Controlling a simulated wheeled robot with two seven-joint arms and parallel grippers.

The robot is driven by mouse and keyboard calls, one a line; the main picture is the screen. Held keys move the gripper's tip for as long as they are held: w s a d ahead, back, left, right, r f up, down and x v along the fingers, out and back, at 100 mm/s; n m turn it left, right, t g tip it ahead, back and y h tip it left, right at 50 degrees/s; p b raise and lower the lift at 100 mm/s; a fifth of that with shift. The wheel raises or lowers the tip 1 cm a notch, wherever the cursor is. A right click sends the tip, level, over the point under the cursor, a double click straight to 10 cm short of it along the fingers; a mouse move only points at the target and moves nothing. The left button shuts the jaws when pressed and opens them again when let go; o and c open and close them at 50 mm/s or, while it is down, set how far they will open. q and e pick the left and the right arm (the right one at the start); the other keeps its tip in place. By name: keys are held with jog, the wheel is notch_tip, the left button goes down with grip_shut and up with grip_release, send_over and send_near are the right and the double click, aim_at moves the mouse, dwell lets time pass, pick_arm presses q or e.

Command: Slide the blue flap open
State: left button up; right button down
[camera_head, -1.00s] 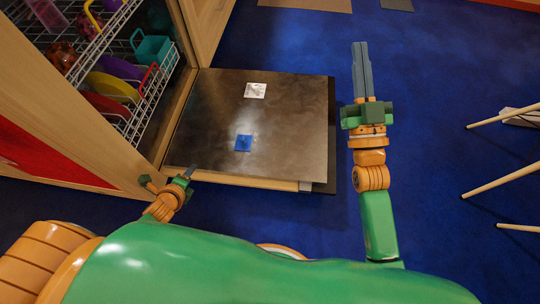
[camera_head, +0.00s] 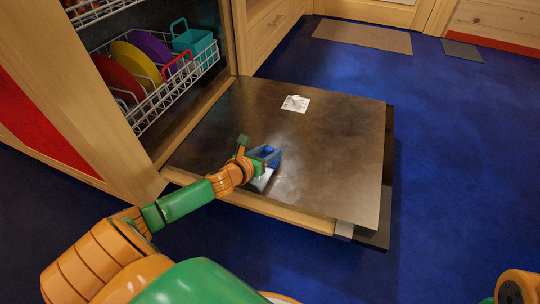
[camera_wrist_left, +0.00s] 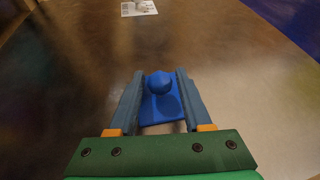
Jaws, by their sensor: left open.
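The blue flap (camera_wrist_left: 160,110) is a small blue plate with a rounded blue knob, set on the inner face of the lowered dishwasher door (camera_head: 335,150). My left gripper (camera_head: 268,157) is low over the door at the flap. In the left wrist view its open fingers (camera_wrist_left: 159,74) stand on either side of the knob, with narrow gaps showing. Whether they touch the flap's plate is unclear. In the head view the gripper mostly hides the flap.
A white square fitting (camera_head: 295,103) lies farther back on the door. At left, the lower rack (camera_head: 180,92) holds plates and a teal basket (camera_head: 193,40). A wooden cabinet side (camera_head: 85,95) borders the door. Blue carpet (camera_head: 450,150) is clear to the right.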

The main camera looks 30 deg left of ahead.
pick_arm(q)
jog(key=shift+w, duration=0.15)
grip_shut()
dwell(1.4)
